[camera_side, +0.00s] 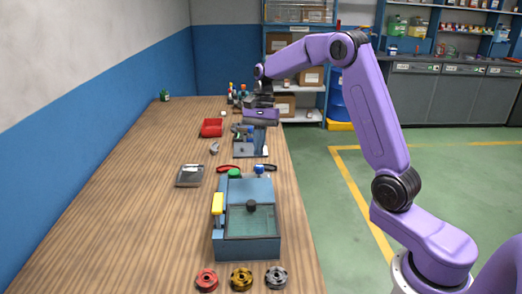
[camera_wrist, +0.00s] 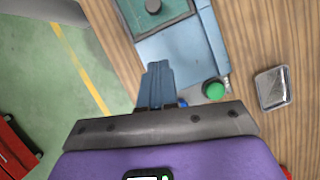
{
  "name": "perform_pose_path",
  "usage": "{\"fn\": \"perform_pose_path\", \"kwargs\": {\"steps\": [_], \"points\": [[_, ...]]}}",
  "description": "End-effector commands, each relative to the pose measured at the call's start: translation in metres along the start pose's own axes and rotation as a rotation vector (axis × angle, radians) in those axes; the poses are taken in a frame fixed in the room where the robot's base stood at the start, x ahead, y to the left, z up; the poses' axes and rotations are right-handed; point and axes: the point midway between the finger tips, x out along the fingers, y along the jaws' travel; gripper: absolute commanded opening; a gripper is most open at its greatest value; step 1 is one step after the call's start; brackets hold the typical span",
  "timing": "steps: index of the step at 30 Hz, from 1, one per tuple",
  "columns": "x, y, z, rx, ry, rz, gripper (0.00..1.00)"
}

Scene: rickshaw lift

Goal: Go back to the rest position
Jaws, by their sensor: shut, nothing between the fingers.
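My gripper (camera_wrist: 158,72) shows in the wrist view with its two blue-grey fingers together and nothing between them. In the side view my purple hand (camera_side: 261,114) is above the far part of the bench, in front of the shelf. The blue box (camera_side: 247,250) with a greenish clear window, a dark knob and a yellow handle (camera_side: 217,204) stands nearer the camera, apart from my gripper. In the wrist view the blue box (camera_wrist: 178,45) lies beyond the fingertips, with a green button (camera_wrist: 215,90) at its edge. The fingertips are hard to make out in the side view.
The wooden bench (camera_side: 130,200) is clear on its left side. A small grey tray (camera_side: 190,176), a red bin (camera_side: 212,127) and a red-handled tool (camera_side: 228,169) lie on it. Red (camera_side: 206,280), gold (camera_side: 241,278) and grey (camera_side: 276,277) round parts sit at the front edge.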

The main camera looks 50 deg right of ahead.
Motion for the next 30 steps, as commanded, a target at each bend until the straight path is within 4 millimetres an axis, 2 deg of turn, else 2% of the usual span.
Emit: {"fn": "perform_pose_path", "kwargs": {"steps": [5, 14, 21, 30], "points": [[0.001, 0.001, 0.019, -0.09, 0.018, 0.021, 0.0], [0.023, 0.023, 0.092, -0.501, 0.092, 0.11, 0.0], [0.042, 0.061, 0.144, -0.856, 0.142, 0.181, 0.0], [0.064, 0.124, 0.19, -1.313, 0.189, 0.261, 0.0]]}}
